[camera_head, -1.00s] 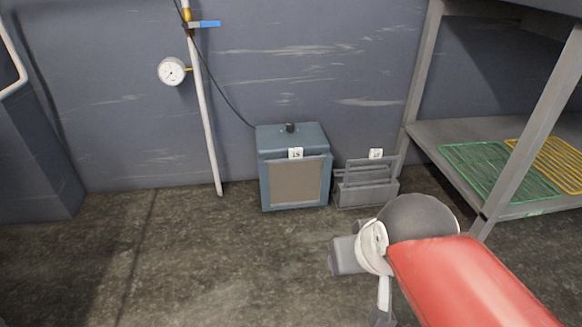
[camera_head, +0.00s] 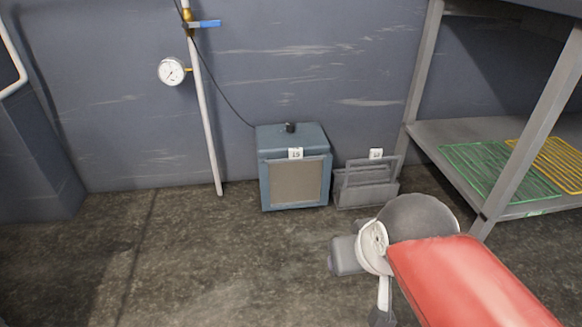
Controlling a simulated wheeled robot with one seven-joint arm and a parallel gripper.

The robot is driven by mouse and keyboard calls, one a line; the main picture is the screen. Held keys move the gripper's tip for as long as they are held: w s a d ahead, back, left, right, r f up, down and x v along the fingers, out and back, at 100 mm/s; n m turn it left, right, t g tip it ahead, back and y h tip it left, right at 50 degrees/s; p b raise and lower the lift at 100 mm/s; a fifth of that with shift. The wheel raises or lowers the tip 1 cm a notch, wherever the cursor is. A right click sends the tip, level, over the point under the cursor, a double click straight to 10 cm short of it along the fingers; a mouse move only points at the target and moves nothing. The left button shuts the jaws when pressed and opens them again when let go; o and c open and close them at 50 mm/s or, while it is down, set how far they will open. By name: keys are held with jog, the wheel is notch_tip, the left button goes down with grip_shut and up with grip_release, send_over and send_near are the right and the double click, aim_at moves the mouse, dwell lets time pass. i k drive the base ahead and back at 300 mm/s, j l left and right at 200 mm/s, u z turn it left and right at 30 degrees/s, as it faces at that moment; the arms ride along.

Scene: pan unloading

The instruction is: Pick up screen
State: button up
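A framed mesh screen (camera_head: 296,183) sits upright on the front of a blue box (camera_head: 292,137) on the floor against the wall. A white tag (camera_head: 295,153) is at its top edge. To its right stands a grey slotted rack (camera_head: 366,187) with its own white tag (camera_head: 376,153); whether it holds another screen I cannot tell. My red and white arm shows at the lower right, apart from the box and rack.
A metal shelf unit (camera_head: 431,135) at the right bears a green wire rack (camera_head: 485,166) and a yellow wire rack (camera_head: 560,165). A pipe (camera_head: 205,120) with a gauge (camera_head: 171,71) stands at the wall. The floor (camera_head: 200,260) left of my arm is clear.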

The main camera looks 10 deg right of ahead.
aim_at(295, 180)
jog(key=i+j+z, duration=0.45)
jog(key=i+j, duration=0.7)
jog(key=i+z, duration=0.1)
jog(key=z, duration=1.1)
